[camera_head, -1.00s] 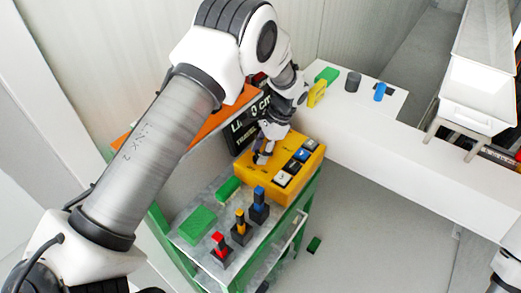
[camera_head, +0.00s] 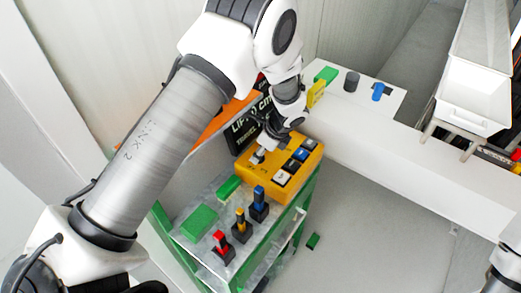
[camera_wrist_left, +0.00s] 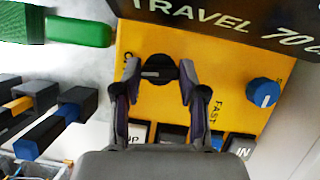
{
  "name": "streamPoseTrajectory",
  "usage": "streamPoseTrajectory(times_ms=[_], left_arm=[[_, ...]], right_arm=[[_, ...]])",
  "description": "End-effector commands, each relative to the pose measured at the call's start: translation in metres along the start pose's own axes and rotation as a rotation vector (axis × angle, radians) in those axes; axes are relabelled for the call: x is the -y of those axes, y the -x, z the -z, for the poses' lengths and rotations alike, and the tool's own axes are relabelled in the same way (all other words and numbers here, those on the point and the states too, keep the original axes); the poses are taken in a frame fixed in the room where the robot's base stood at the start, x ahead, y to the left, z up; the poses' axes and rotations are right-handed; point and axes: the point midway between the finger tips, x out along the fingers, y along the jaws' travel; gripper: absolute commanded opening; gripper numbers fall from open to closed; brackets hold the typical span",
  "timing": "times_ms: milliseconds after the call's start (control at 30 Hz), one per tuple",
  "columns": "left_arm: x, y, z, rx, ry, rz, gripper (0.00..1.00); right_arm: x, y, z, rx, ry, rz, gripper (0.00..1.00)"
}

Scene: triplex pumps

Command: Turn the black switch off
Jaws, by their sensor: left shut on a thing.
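The black switch (camera_wrist_left: 158,70) is a round knob with a light pointer mark, on the yellow control box (camera_head: 262,185). In the left wrist view the pointer mark lies roughly level across the picture, toward the left. My left gripper (camera_wrist_left: 163,78) has one finger on each side of the knob and is shut on it. In the head view my left gripper (camera_head: 263,149) reaches down to the box's upper left part, and its fingers mostly hide the knob. My right gripper is out of view.
A blue knob (camera_wrist_left: 263,93) and white, blue and black buttons share the box. A black display (camera_head: 245,132) stands behind it. Red, yellow and blue levers (camera_head: 240,226) and green blocks (camera_head: 199,222) are on the metal bench to the left.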

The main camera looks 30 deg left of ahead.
Motion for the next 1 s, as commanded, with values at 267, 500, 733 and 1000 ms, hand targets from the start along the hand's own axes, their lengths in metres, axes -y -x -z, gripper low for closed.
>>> streamPoseTrajectory(times_ms=[267,500,733,1000], left_arm=[[-0.002,-0.0011,0.0003,0.0,-0.116,0.044,0.07],[-0.0016,-0.001,0.0003,0.0,-0.147,0.058,0.07],[-0.0015,-0.001,0.0002,0.0,-0.149,0.059,0.07],[-0.0013,-0.0007,0.0001,0.0,-0.148,0.059,0.52]], right_arm=[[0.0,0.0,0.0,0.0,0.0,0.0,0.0],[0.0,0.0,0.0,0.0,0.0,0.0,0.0],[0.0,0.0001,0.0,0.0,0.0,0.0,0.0],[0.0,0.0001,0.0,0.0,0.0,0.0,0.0]])
